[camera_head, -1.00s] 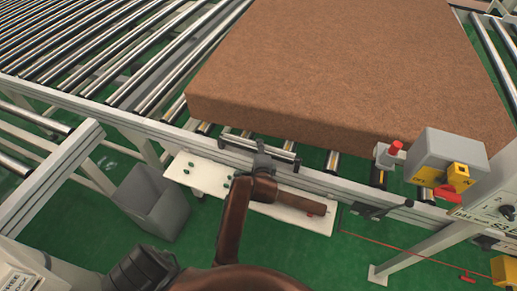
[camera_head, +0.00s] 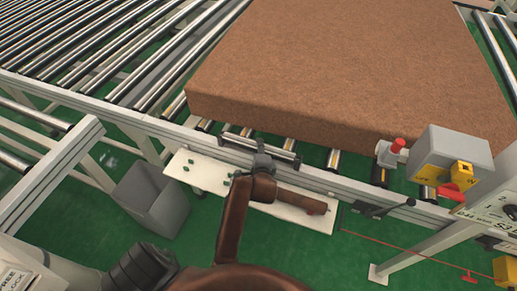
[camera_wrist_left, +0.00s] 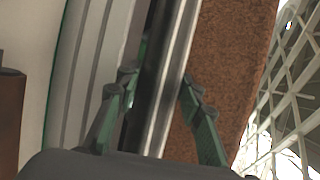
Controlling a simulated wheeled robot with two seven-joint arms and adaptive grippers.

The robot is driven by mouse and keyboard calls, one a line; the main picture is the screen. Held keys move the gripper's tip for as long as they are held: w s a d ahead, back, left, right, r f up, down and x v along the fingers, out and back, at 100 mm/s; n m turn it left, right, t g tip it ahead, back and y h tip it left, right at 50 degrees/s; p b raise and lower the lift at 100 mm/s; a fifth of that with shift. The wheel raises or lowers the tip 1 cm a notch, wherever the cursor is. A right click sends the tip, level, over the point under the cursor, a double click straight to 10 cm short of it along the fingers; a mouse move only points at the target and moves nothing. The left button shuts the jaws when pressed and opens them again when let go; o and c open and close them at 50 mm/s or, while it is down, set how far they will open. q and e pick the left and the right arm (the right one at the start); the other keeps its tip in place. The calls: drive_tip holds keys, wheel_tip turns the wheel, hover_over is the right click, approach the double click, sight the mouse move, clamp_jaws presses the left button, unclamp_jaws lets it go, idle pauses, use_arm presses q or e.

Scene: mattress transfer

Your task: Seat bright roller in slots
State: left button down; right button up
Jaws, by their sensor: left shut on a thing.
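The bright roller (camera_head: 238,140) is a short silver bar in the head view. It lies along the near side rail (camera_head: 240,160) of the conveyor, in front of the brown mattress. My left gripper (camera_head: 263,155) is shut on the roller near its middle. In the left wrist view the green-padded fingers (camera_wrist_left: 157,98) stand on either side of the roller (camera_wrist_left: 176,65), which runs lengthwise between them. The slots are hidden or too small to make out, so I cannot tell whether the roller's ends sit in them. My right gripper is not in view.
The large brown mattress (camera_head: 340,70) lies on the conveyor rollers (camera_head: 105,50) behind the gripper. A white board (camera_head: 205,173) with small green parts lies below the rail. A grey bin (camera_head: 155,200) stands at the left. A grey control box (camera_head: 450,148) stands at the right.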

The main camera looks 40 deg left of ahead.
use_arm(q)
drive_tip(key=shift+s+d+f, duration=0.1)
drive_tip(key=shift+d+f, duration=0.05)
drive_tip(key=shift+d, duration=0.1)
